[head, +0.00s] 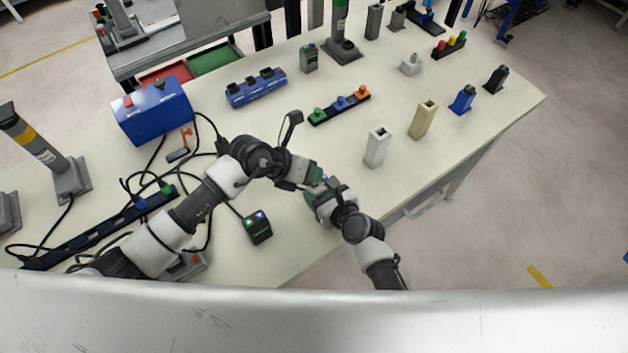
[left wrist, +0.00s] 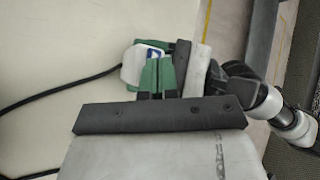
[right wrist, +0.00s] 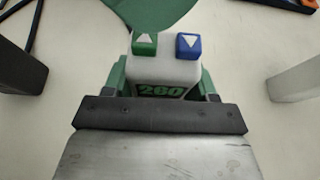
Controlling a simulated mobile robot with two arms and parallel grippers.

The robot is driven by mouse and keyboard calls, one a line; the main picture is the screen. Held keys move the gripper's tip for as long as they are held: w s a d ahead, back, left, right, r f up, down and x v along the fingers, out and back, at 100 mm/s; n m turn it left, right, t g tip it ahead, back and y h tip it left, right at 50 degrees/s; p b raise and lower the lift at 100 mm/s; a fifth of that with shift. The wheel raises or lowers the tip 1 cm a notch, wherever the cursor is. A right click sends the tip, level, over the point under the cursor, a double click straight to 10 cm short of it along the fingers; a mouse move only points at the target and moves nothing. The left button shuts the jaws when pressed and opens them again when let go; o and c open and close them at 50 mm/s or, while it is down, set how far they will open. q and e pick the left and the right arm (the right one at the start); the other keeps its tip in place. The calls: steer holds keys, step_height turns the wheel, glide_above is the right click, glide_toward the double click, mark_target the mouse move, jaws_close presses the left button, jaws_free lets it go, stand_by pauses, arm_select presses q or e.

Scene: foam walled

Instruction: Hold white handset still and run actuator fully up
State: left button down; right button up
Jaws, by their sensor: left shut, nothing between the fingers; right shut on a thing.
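The white handset (right wrist: 165,70) has a green button (right wrist: 144,43) with a white up arrow and a blue button (right wrist: 188,45) with a white down arrow, above a "260" label. My right gripper (right wrist: 163,90) is shut on it, one green pad on each side. It also shows in the left wrist view (left wrist: 133,68), partly hidden by my left fingers. My left gripper (left wrist: 158,62) is shut and empty, tips close to the button end; contact cannot be told. In the head view my left gripper (head: 316,174) and right gripper (head: 318,194) meet near the table's front edge. Which column the handset drives cannot be told.
A grey column with a yellow band (head: 36,145) stands at left; a green-banded one (head: 340,25) stands at the back. A dark handset (head: 258,227), blue box (head: 152,112) and loose cables lie left of my grippers. White (head: 377,148) and tan (head: 423,120) blocks stand right.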

arm_select(q)
steer(key=shift+f, duration=0.5)
stand_by(1.7)
stand_by(2.1)
steer(key=shift+r, duration=0.9)
steer(key=shift+r, duration=0.1)
steer(key=shift+r, duration=2.45)
arm_select(e)
steer(key=o, duration=1.1)
